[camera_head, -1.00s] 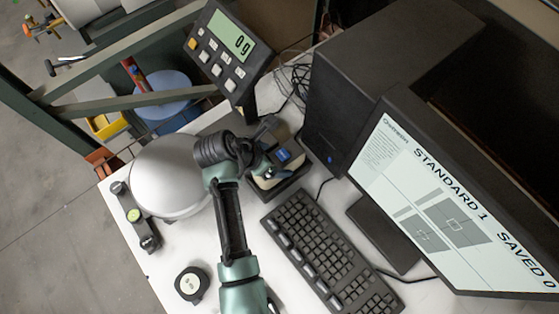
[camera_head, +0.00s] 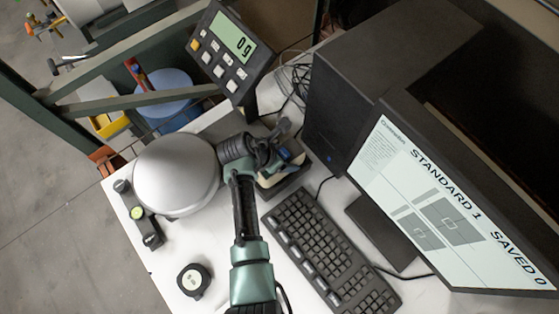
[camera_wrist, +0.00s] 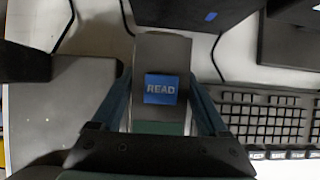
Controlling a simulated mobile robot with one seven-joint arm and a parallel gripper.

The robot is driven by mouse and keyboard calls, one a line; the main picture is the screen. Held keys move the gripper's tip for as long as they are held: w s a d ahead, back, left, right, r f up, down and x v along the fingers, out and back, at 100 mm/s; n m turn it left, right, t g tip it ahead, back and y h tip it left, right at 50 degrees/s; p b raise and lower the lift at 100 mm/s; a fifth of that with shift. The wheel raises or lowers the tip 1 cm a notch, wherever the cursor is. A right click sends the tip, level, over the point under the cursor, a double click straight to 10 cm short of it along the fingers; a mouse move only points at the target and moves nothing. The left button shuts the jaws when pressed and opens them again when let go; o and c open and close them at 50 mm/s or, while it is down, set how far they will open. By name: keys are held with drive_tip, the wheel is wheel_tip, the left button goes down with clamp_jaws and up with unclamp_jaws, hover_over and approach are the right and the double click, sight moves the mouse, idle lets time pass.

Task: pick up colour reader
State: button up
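The colour reader is a grey block with a blue button marked READ (camera_wrist: 161,89) in the wrist view. In the head view its blue button (camera_head: 286,154) shows beside my gripper (camera_head: 272,150), which covers part of it. The reader sits at a dark tray-like holder (camera_head: 287,184) behind the keyboard. In the wrist view my gripper (camera_wrist: 160,92) has one finger on each side of the reader. The fingers look open around it, with narrow gaps toward the palm; contact at the tips is unclear.
A keyboard (camera_head: 325,250) lies to the right, with a monitor (camera_head: 450,215) and black computer case (camera_head: 365,90) beyond. A scale display (camera_head: 228,50) stands behind. A pale dome (camera_head: 178,175) and round puck (camera_head: 194,280) are left. The white table has clear front space.

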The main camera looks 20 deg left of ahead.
clamp_jaws()
drive_tip(key=shift+r, duration=0.15)
